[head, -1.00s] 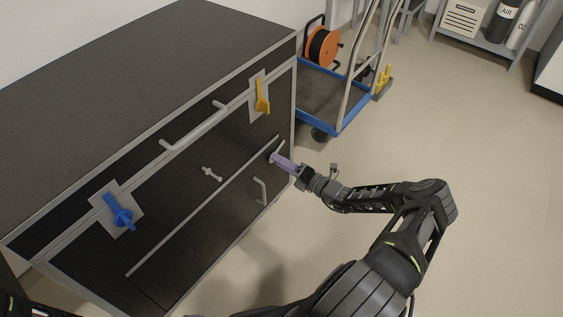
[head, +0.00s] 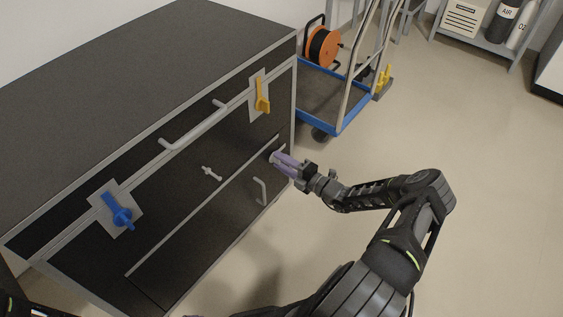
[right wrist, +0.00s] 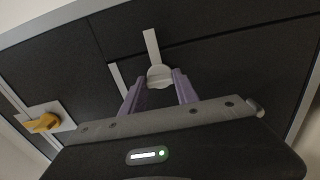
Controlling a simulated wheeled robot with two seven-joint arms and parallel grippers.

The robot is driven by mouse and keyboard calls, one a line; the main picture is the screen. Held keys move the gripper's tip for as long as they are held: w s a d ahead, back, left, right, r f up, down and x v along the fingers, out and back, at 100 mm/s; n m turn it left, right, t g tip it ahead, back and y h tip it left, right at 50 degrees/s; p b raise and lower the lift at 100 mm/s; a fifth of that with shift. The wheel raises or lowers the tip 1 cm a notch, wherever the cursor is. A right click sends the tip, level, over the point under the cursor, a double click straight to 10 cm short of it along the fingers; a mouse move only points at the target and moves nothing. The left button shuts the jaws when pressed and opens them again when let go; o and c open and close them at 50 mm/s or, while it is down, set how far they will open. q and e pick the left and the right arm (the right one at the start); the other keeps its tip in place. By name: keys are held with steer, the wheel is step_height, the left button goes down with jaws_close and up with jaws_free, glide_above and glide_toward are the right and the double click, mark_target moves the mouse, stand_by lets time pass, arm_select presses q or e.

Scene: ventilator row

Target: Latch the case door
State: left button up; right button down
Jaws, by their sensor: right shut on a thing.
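The dark case (head: 150,65) stands at the left with its door front (head: 170,205) facing me; the door looks shut. A pale latch piece sits near the door's right end; in the right wrist view it is a rounded pale knob (right wrist: 160,77). My right gripper (head: 276,158) is at this knob, its purple fingers on either side and shut on it; the fingers also show in the right wrist view (right wrist: 158,88). The fingers partly hide the latch in the head view. My left gripper is out of view.
A blue lever (head: 117,212) and a yellow lever (head: 262,97) sit on pale plates, with a long bar handle (head: 194,128) between them. A small T-shaped knob (head: 211,173) and a small handle (head: 261,190) are nearby. A blue cart (head: 335,105) stands behind. The floor at right is clear.

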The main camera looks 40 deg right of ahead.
steer(key=shift+d, duration=0.1)
steer(key=c, duration=0.9)
jaws_free()
steer(key=shift+s, duration=0.1)
steer(key=p+v, duration=0.1)
steer(key=v, duration=0.6)
steer(key=shift+s+d, duration=0.1)
steer(key=shift+s, duration=0.2)
